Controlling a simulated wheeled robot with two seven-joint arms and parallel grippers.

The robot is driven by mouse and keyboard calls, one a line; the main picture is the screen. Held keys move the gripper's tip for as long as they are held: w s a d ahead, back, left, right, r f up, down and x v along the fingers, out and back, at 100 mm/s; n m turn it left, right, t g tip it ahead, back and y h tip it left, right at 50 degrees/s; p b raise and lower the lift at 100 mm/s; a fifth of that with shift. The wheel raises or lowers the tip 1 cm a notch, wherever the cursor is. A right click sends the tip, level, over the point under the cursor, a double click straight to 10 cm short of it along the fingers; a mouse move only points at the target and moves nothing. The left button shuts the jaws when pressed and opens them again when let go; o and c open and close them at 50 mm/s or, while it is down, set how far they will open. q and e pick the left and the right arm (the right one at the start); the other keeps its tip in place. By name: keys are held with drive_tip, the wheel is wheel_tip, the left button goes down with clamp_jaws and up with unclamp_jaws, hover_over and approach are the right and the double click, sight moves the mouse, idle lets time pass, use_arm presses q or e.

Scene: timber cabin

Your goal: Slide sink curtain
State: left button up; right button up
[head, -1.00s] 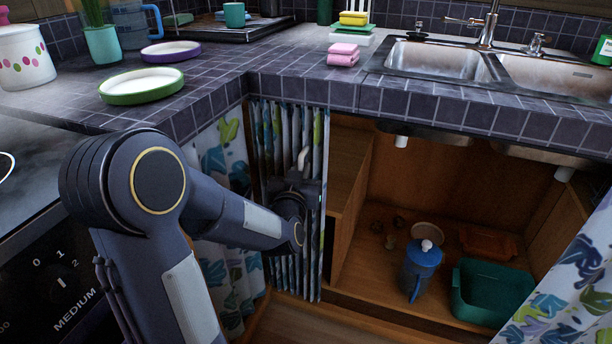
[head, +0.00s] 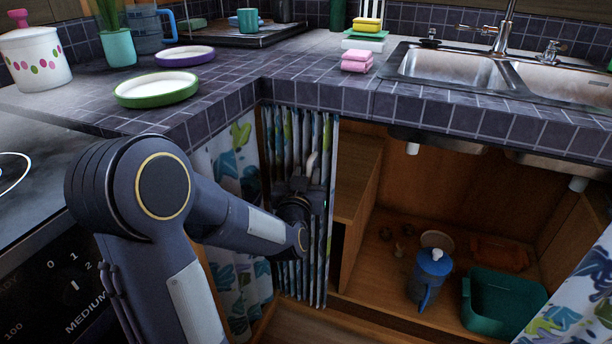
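The sink curtain (head: 325,255) is white with blue and green leaf print. It is bunched in narrow folds at the left side of the opening under the sink. My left gripper (head: 309,170) is at the bunched curtain, its light fingers against the upper folds. The dark wrist and arm hide part of the curtain, and whether the fingers are closed on cloth is not clear. The cabinet under the sink (head: 480,190) is open to view. Another patterned curtain part (head: 580,305) hangs at the lower right. My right gripper is not in view.
Inside the cabinet stand a blue jug (head: 430,272) and a green tub (head: 500,302). The tiled counter (head: 300,75) juts above the curtain. Plates, sponges and the sink (head: 455,70) are on top. A stove (head: 45,230) is at the left.

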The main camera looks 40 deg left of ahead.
use_arm(q)
drive_tip(key=p+v, duration=0.1)
drive_tip(key=v, duration=0.6)
drive_tip(key=shift+s, duration=0.25)
drive_tip(key=shift+d, duration=0.15)
